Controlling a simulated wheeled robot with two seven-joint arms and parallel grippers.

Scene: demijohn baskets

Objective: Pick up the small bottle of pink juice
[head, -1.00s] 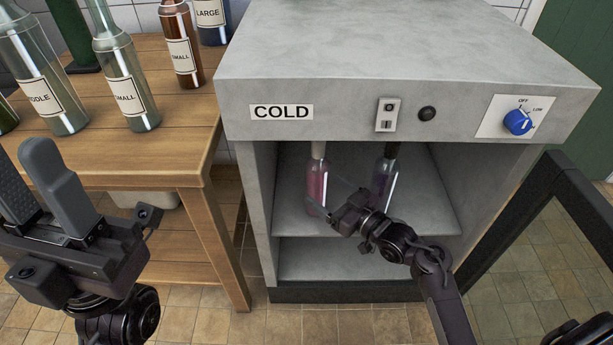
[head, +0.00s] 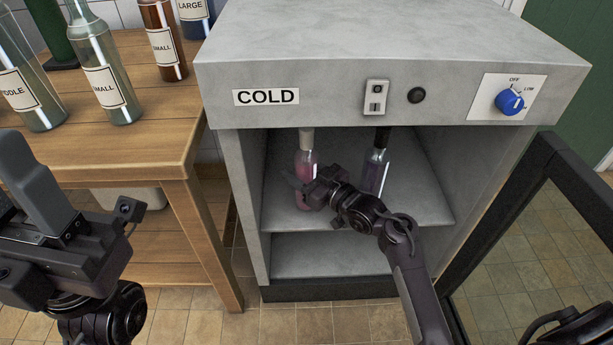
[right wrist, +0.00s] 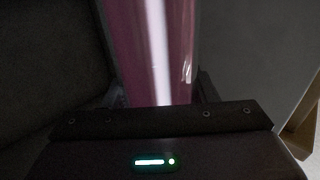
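The small bottle of pink juice (head: 304,165), with a pale neck, stands upright on the upper shelf of the grey COLD cabinet, at the left. My right gripper (head: 300,187) reaches in at the bottle's lower body and partly covers it. In the right wrist view the pink bottle (right wrist: 155,50) stands close against the gripper, with bits of finger at both sides. I cannot tell whether the fingers press on it. My left gripper (head: 10,185) is at the left edge, partly cut off, with fingers apart and nothing seen between them.
The cabinet (head: 400,50) has a glass door (head: 545,250) open at the right. A wooden table (head: 150,130) with several labelled bottles is at the left.

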